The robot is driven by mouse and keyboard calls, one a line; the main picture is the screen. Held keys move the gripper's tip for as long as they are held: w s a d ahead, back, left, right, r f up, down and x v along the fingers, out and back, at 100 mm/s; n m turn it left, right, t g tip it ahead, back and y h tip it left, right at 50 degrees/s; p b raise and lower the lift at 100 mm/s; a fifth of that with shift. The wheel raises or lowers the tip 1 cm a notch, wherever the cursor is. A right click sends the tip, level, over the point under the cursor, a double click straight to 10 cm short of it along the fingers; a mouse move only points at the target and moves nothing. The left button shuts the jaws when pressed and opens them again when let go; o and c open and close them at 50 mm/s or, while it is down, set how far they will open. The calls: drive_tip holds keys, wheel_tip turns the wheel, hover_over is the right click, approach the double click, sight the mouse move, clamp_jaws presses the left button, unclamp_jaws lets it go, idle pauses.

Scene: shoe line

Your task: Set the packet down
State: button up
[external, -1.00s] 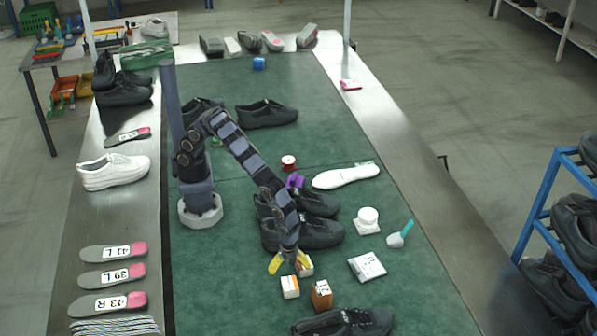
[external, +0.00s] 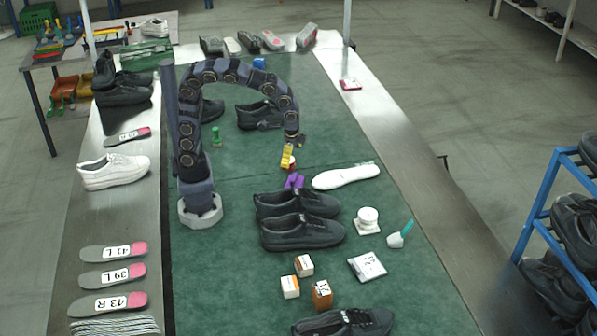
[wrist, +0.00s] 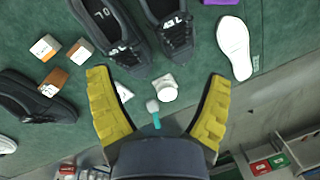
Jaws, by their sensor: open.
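The packet, a small white and orange box (external: 303,265), stands on the green mat in front of the pair of black shoes. It also shows in the wrist view (wrist: 80,51), left of the shoes. Two similar boxes stand close to it: a white and orange one (external: 290,287) and a brown one (external: 322,295). My gripper (external: 287,157) is raised near the middle of the mat, well away from the packet. In the wrist view its yellow fingers (wrist: 158,100) are spread wide with nothing held between them.
Black shoes (external: 303,232) lie between my gripper and the boxes. A purple item (external: 294,181) and a white insole (external: 346,177) are near my gripper. A white round container (external: 367,220), a teal-handled tool (external: 400,235) and a white labelled box (external: 367,267) stand at the right.

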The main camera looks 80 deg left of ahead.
drive_tip(key=s+a+r+n+g+h, duration=0.1)
drive_tip(key=s+a+r+n, duration=0.2)
drive_tip(key=s+a, duration=0.8)
drive_tip(key=s+n, duration=0.2)
drive_tip(key=s, duration=0.1)
drive_tip(key=shift+a+n+g, duration=0.25)
drive_tip(key=shift+n+g, duration=0.05)
drive_tip(key=shift+o, duration=1.4)
drive_tip(key=shift+n, duration=0.6)
drive_tip(key=s, duration=0.3)
drive_tip(key=s+a, duration=0.1)
drive_tip(key=s, duration=0.1)
drive_tip(key=shift+s+f, duration=0.25)
drive_tip(key=shift+s, duration=0.05)
drive_tip(key=shift+w+a, duration=0.1)
